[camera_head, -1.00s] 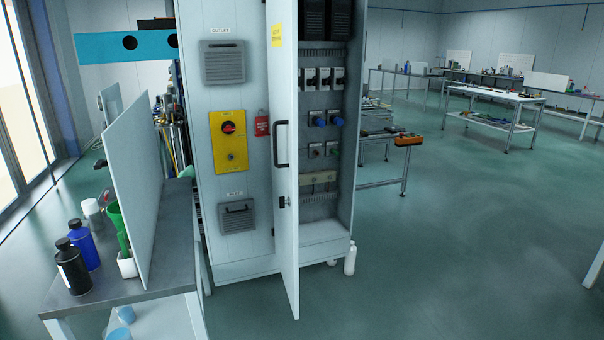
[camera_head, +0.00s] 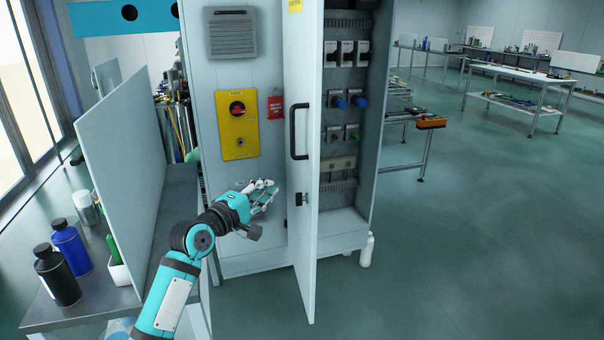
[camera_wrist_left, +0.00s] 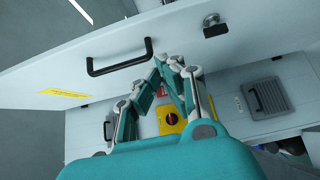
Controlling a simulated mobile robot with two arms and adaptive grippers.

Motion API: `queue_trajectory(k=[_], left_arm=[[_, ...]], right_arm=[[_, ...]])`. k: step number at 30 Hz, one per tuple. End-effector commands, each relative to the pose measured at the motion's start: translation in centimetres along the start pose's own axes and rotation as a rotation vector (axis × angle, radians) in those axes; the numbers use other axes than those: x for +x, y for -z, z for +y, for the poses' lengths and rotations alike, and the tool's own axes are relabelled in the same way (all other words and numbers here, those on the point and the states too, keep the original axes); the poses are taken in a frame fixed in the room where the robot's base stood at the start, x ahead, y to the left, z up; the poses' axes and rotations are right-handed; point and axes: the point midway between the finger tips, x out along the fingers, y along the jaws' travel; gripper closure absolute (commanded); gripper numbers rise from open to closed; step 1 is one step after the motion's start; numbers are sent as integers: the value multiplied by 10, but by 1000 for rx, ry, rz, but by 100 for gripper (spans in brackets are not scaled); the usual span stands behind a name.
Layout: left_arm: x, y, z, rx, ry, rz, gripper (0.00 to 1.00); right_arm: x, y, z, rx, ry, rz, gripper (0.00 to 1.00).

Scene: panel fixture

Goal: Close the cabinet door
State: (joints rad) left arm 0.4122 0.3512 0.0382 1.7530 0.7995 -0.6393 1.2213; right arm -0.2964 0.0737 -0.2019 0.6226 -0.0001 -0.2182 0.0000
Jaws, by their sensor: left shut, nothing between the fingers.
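The cabinet door (camera_head: 302,230) stands open, swung out from the cabinet (camera_head: 228,170) and seen nearly edge-on. Its black handle (camera_head: 298,131) and a small black latch (camera_head: 301,199) are on its left face. My left gripper (camera_head: 268,190) is shut and empty, left of the door, below the handle and at about latch height. In the left wrist view the door (camera_wrist_left: 185,30) crosses the top with its handle (camera_wrist_left: 119,57). My left gripper (camera_wrist_left: 172,62) points toward the door face there; contact cannot be made out. The right gripper is not in view.
A workbench (camera_head: 60,312) with bottles and a white upright panel (camera_head: 125,170) stands close at the left. The cabinet front has a yellow switch plate (camera_head: 238,145) and a vent. Free floor (camera_head: 440,250) lies right of the door; benches stand farther back.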

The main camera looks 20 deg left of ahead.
Motion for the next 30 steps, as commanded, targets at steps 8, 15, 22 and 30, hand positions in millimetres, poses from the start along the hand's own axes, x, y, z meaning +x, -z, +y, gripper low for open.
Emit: queue_trajectory(k=[8, 15, 22, 30], left_arm=[[62, 0, 0, -1, 1, 0, 100], [93, -19, 1, 0, 1, 0, 100], [102, -28, -1, 1, 2, 1, 100], [102, -28, -1, 2, 2, 2, 100]], right_arm=[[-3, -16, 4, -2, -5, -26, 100], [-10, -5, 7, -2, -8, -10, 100], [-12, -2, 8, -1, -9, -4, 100], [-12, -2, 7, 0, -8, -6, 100]])
